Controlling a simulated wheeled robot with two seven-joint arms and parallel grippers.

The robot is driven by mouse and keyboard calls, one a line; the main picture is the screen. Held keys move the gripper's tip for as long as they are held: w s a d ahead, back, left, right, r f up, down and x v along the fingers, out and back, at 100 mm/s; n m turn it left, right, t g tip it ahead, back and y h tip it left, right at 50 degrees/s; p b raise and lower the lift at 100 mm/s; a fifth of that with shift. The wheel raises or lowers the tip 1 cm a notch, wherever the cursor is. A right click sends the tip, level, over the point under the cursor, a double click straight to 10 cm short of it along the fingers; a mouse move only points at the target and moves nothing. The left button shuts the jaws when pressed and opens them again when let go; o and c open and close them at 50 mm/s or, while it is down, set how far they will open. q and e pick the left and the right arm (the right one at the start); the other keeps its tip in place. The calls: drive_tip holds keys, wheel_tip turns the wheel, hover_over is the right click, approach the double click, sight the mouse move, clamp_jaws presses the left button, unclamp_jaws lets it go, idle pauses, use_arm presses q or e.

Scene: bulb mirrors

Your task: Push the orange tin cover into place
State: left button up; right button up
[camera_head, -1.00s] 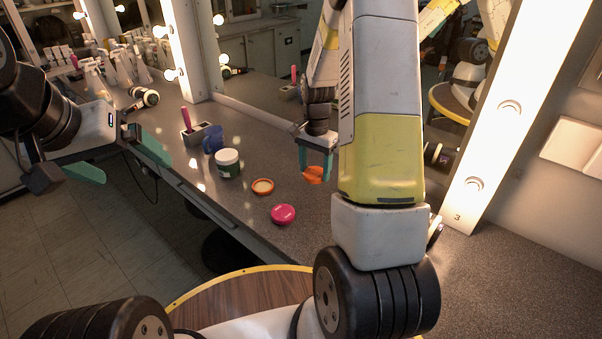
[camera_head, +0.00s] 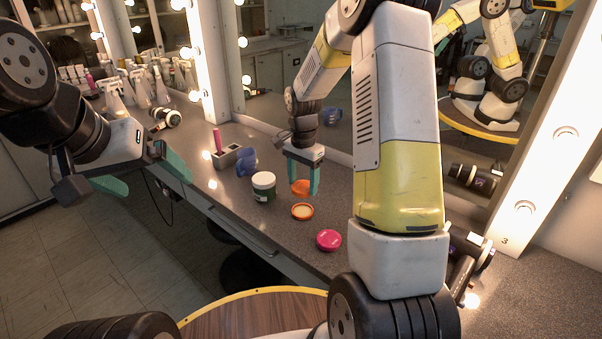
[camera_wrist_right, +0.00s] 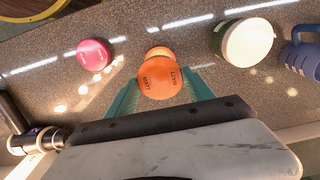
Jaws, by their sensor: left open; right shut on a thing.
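The orange tin cover (camera_head: 301,187) is held between the fingers of my right gripper (camera_head: 302,180), raised above the counter. The open orange tin (camera_head: 302,211) stands on the counter just in front of and below the cover, apart from it in the head view. In the right wrist view the cover (camera_wrist_right: 159,80), with dark lettering, sits between the green fingers and hides most of the tin (camera_wrist_right: 158,52) behind it. My left gripper (camera_head: 142,176) is open and empty, over the floor left of the counter.
A pink tin (camera_head: 328,240) lies to the right of the orange tin. A white-lidded green jar (camera_head: 264,187), a blue mug (camera_head: 246,162) and a grey holder (camera_head: 226,155) stand to the left. Mirrors with bulbs line the counter's back.

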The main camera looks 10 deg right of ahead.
drive_tip(key=shift+f, duration=0.1)
idle(0.3)
drive_tip(key=shift+f, duration=2.8)
drive_tip(key=shift+f, duration=0.75)
drive_tip(key=o, duration=1.7)
drive_tip(key=shift+r, duration=2.95)
drive_tip(key=shift+r, duration=0.1)
